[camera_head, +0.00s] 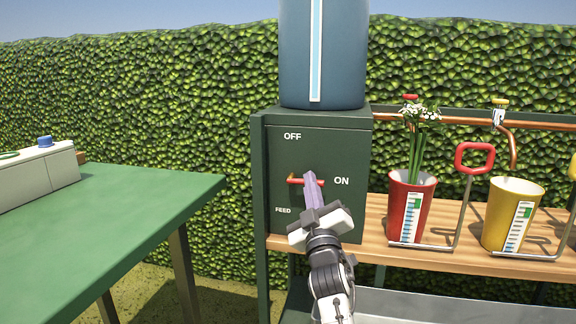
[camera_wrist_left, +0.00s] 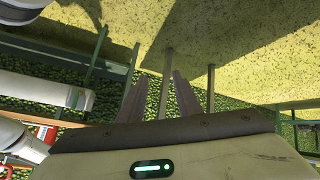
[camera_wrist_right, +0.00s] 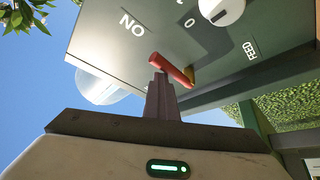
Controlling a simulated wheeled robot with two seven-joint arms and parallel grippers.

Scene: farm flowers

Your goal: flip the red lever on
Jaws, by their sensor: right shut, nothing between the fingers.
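The red lever (camera_head: 293,181) is on the front of a dark green panel box (camera_head: 335,140). It lies about level, its bar running toward the word ON at its right; OFF is printed above. My right gripper (camera_head: 309,177) is shut and empty, its fingertips at the lever's bar and covering part of it. The right wrist view shows the red lever (camera_wrist_right: 171,67) just beyond the shut fingertips (camera_wrist_right: 160,82); I cannot tell whether they touch. My left gripper (camera_wrist_left: 158,85) shows only in the left wrist view, its fingers apart with nothing held.
A blue tank (camera_head: 345,50) stands on the box. To the right, a wooden shelf (camera_head: 375,222) holds a red pot (camera_head: 397,205) with flowers and a yellow pot (camera_head: 496,215), with wire-handled frames beside them. A green table (camera_head: 110,205) is at left. A white knob (camera_wrist_right: 222,8) is on the panel.

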